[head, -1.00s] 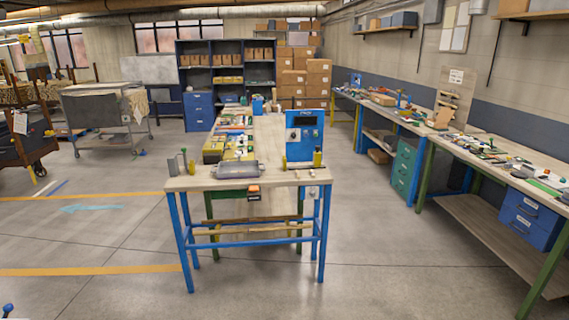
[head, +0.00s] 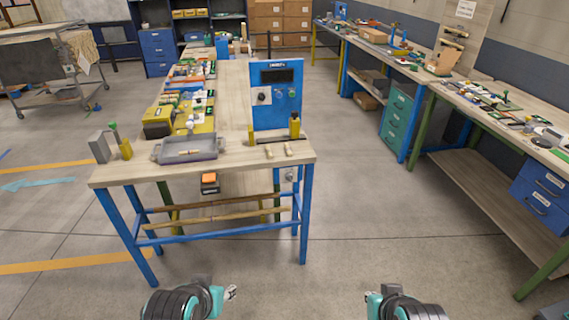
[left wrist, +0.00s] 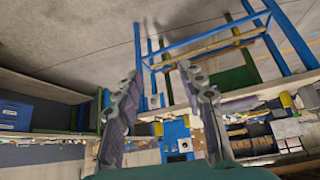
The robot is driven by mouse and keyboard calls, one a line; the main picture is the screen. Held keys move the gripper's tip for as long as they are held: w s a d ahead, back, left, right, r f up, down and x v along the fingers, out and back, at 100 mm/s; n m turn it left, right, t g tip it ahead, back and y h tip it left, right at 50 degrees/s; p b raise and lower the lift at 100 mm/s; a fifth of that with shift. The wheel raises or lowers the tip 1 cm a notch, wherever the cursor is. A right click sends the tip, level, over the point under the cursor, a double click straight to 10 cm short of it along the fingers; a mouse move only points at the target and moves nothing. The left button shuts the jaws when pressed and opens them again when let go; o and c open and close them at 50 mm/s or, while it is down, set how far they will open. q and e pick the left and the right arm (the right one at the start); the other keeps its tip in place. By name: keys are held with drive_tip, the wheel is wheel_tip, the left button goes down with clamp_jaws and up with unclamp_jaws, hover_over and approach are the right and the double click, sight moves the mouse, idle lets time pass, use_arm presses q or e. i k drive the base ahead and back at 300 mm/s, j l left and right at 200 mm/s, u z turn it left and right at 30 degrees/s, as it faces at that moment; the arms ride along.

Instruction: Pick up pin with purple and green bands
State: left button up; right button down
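Small pale wooden pins (head: 288,149) stand or lie near the right front of the wooden workbench (head: 130,172) in the head view. Their bands are too small to make out, so I cannot tell which pin has purple and green. My left gripper (head: 231,293) is low at the bottom of the head view, in front of the bench and apart from it. In the left wrist view its two fingers (left wrist: 162,85) are spread with nothing between them. My right gripper (head: 372,298) is at the bottom right of centre, touching nothing visible; its opening cannot be made out.
A grey tray (head: 190,156) sits on the bench front, with a grey block (head: 99,146) at its left. A blue control panel (head: 276,95) stands behind the pins. A long side bench (head: 440,105) runs along the right wall. Floor in front of the bench is clear.

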sight(269, 154)
drive_tip(key=i+l+u, duration=0.25)
drive_tip(key=i, duration=0.25)
drive_tip(key=i+l+u, duration=0.25)
drive_tip(key=i, duration=0.2)
